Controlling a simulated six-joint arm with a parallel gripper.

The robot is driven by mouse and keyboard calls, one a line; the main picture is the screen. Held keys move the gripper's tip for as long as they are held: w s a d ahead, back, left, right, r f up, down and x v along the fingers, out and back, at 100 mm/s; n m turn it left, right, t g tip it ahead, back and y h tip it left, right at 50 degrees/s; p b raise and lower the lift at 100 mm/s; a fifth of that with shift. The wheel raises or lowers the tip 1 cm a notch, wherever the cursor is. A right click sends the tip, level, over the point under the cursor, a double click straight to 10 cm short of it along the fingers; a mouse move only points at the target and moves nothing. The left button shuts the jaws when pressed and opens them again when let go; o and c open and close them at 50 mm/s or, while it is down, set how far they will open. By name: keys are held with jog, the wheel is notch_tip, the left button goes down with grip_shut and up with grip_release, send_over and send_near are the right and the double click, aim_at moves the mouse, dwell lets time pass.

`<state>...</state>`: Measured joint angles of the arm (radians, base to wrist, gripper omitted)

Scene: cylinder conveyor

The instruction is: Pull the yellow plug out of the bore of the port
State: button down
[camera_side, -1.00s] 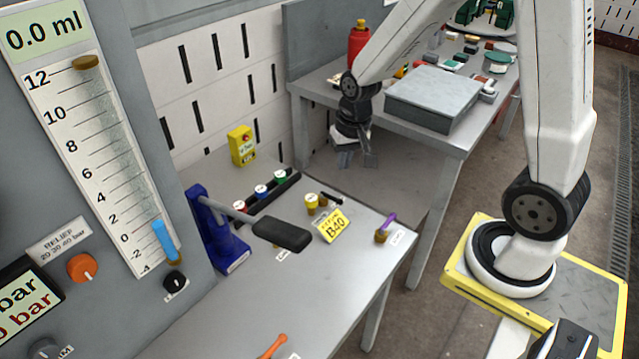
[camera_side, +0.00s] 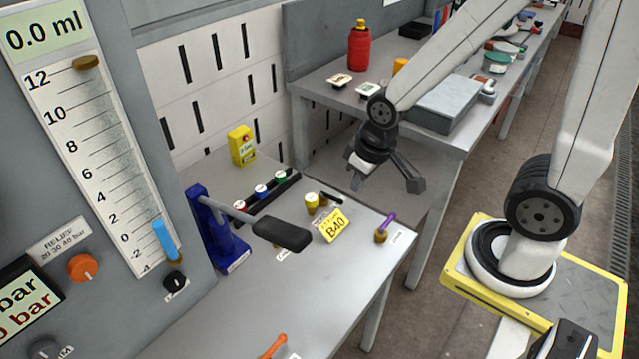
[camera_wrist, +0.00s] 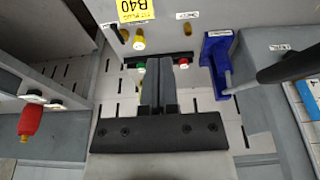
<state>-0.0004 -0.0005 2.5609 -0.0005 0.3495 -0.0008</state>
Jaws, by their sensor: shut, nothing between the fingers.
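The yellow plug (camera_side: 311,199) stands upright in the brass port (camera_side: 312,210) on the near bench, behind a yellow B40 tag (camera_side: 331,226). In the wrist view the yellow plug (camera_wrist: 139,42) is just left of and above the tips of my fingers. My gripper (camera_side: 358,184) hangs in the air right of and beyond the port, apart from the plug. In the wrist view my gripper (camera_wrist: 159,62) has its two dark fingers together with nothing between them. The fingers cover part of the rack. The bore itself is hidden by the plug.
A black rack (camera_side: 262,203) with red, blue and green capped items stands left of the port. A blue stand (camera_side: 215,230) has a black-handled lever (camera_side: 282,234) reaching over the bench. A purple-topped item (camera_side: 388,221) is at the right edge. A yellow box (camera_side: 242,146) stands behind.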

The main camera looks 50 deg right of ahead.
jog(key=c, duration=0.8)
grip_release()
jog(key=o, duration=0.7)
jog(key=shift+w+d+f+m, duration=0.1)
jog(key=shift+w+m, duration=0.2)
jog(key=shift+w, duration=0.15)
jog(key=w+d+f+m, duration=0.1)
jog(key=w+m, duration=0.1)
jog(key=w, duration=0.1)
jog(key=w+d+f+m+g, duration=0.1)
jog(key=w+f+m, duration=0.1)
jog(key=w, duration=0.1)
jog(key=w+d+f+m, duration=0.1)
jog(key=w+m, duration=0.1)
jog(key=w, duration=0.1)
jog(key=shift+w+f+m, duration=0.35)
jog(key=shift+f+m, duration=0.05)
jog(key=m+g, duration=0.2)
jog(key=m, duration=0.5)
send_over(311, 198)
notch_tip(311, 198, down, 9)
jog(key=shift+s+r, duration=0.15)
jog(key=shift+r, duration=0.05)
jog(key=shift+w+d+f+m, duration=0.2)
jog(key=shift+f+m, duration=0.1)
jog(key=shift+f, duration=0.15)
jog(key=shift+a+f, duration=0.1)
jog(key=shift+f, duration=0.1)
jog(key=shift+f, duration=3.7)
